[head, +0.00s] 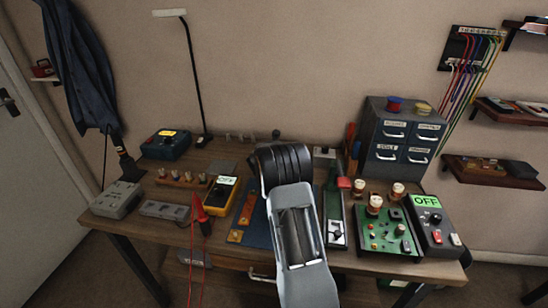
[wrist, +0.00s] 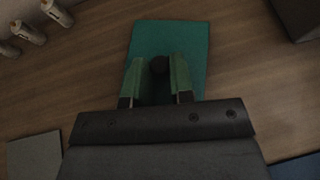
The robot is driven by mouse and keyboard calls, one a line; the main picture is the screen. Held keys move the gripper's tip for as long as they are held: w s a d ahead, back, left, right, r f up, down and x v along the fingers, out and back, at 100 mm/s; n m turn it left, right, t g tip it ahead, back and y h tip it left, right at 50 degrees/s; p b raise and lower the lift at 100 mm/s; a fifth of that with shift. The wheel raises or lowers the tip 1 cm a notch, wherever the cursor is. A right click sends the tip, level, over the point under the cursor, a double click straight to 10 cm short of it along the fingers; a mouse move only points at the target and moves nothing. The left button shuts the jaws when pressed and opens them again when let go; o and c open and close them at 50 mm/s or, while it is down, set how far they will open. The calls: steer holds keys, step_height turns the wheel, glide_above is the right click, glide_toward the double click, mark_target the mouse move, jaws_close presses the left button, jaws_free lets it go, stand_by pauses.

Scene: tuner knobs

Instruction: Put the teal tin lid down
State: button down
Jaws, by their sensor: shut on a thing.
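The teal tin lid (wrist: 188,36) is a flat rectangular plate with a small dark round knob (wrist: 159,64) on top, in the wrist view. My gripper (wrist: 160,76) has green finger pads on either side of that knob and is shut on it. The plate extends forward past the fingertips over the wooden table. I cannot tell whether its underside touches the wood. In the head view my arm hides the lid and the fingers.
In the wrist view, pale cylinders (wrist: 28,32) stand at upper left, and a dark box (wrist: 297,17) is at upper right. Bare wood lies on both sides of the lid. In the head view, a drawer cabinet (head: 380,167) stands right and a yellow meter (head: 221,194) left.

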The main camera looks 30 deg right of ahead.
steer(key=shift+f, duration=0.25)
steer(key=c, duration=1)
jaws_free()
steer(key=shift+r, duration=0.1)
steer(key=shift+r, duration=0.25)
steer(key=v, duration=1.1)
steer(key=shift+s+a, duration=0.15)
steer(key=s+a+r+m+g+y, duration=0.2)
steer(key=s+a+m+y, duration=0.8)
steer(key=s+a+m, duration=1.2)
steer(key=s+m+g, duration=0.2)
steer(key=s+m, duration=0.1)
steer(key=s, duration=0.1)
steer(key=shift+s+a+m+g, duration=0.2)
steer(key=shift+s+m+g, duration=0.1)
steer(key=shift+g, duration=0.1)
steer(key=shift+w, duration=0.1)
